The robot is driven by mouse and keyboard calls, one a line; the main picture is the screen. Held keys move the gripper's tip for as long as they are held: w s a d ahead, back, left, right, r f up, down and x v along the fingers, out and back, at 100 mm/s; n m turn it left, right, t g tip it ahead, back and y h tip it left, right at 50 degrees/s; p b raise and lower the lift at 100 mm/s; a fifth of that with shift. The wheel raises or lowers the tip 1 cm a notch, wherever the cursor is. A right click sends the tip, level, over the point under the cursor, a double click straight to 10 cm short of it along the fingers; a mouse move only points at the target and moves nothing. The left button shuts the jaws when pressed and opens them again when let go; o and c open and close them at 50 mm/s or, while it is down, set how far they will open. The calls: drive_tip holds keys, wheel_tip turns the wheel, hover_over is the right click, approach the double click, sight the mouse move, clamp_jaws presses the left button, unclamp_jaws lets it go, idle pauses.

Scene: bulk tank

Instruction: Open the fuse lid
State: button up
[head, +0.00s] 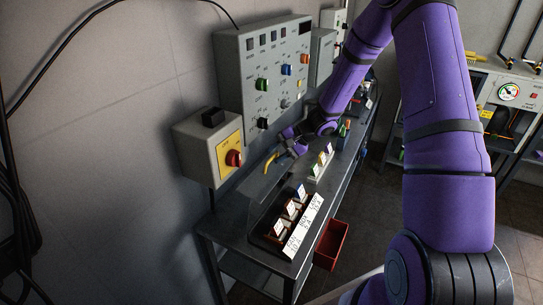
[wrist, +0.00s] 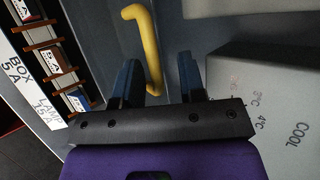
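A yellow curved handle (head: 270,162) stands on a grey surface at the back of the bench. It also shows in the wrist view (wrist: 147,42), at top centre. The grey surface (wrist: 100,25) around it appears to be the fuse lid; its edges are hard to make out. My gripper (head: 285,148) is at the handle, seen small in the head view. In the wrist view its two dark blue fingers (wrist: 159,65) are apart, with the handle's near end between them. I cannot tell whether either finger touches it.
A tray of labelled fuses (head: 296,243) sits at the bench's near end. A grey box with a red knob (head: 233,158) is on the wall at left. A control panel (head: 262,72) stands behind. A red bin (head: 331,245) is below. A grey block marked COOL (wrist: 275,105) is close right.

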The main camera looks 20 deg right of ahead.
drive_tip(key=v, duration=0.8)
drive_tip(key=shift+d+r, duration=0.25)
drive_tip(key=shift+r, duration=0.05)
drive_tip(key=shift+s, duration=0.15)
drive_tip(key=s+a+r+n+g+h, duration=0.1)
drive_tip(key=s+a+r+n+h, duration=0.2)
drive_tip(key=s+r, duration=0.5)
drive_tip(key=s+a+r+n+g+h, duration=0.1)
drive_tip(key=s+a+r+n, duration=0.3)
drive_tip(key=r, duration=0.5)
drive_tip(key=s+r+t+h, duration=0.1)
drive_tip(key=s+r, duration=0.3)
drive_tip(key=s, duration=0.6)
drive_tip(key=s+r+n+t+h, duration=0.1)
drive_tip(key=s+r+h, duration=0.3)
drive_tip(key=s, duration=0.5)
drive_tip(key=shift+s+d+r+n+t, duration=0.3)
drive_tip(key=shift+s+r+t, duration=0.15)
drive_tip(key=shift+t, duration=0.25)
